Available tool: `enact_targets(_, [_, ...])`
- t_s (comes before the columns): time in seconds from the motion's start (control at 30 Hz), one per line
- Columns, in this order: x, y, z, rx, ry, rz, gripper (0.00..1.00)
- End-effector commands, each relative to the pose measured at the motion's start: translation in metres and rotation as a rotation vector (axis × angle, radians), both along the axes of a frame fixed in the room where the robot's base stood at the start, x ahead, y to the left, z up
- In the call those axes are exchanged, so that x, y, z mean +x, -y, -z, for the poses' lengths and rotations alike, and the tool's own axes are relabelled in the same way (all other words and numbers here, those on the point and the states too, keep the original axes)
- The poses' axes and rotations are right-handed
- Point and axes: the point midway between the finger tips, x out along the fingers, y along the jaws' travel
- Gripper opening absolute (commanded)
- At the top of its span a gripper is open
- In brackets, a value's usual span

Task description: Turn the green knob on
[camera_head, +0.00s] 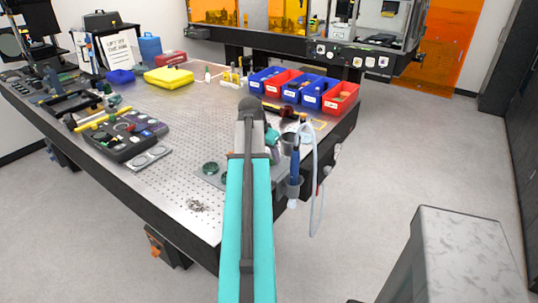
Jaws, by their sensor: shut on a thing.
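My teal and grey arm rises through the middle of the view and reaches over the front right part of the table. Its far end bends down behind the upper link. A small teal part, which looks like my wrist, shows just right of the link. My gripper's fingers are hidden there, and so is whatever lies between them. I cannot make out a green knob for certain. A dark control box (125,137) with small coloured controls lies on the left of the table, well away from my arm.
The perforated optical table (180,187) has green discs (210,168) left of my arm. Blue and red bins (340,98) stand behind. A blue-handled tool (294,168) and a pale hose (315,190) hang at the right edge. A grey cabinet (455,235) stands front right. Floor on the right is clear.

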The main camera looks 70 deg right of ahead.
Motion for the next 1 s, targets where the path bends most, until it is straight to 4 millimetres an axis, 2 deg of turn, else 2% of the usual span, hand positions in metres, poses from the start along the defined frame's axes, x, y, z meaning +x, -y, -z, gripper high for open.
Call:
enact_targets(0.53, [-0.0012, -0.0014, 0.0009, 0.005, -0.003, -0.03, 0.21])
enact_targets(0.57, [-0.0012, -0.0015, 0.0009, 0.006, -0.002, -0.03, 0.49])
enact_targets(0.63, [-0.0012, -0.0014, 0.0009, 0.005, -0.003, -0.03, 0.6])
enact_targets(1.0, [-0.0004, -0.0009, -0.0001, 0.002, -0.001, -0.03, 0.62])
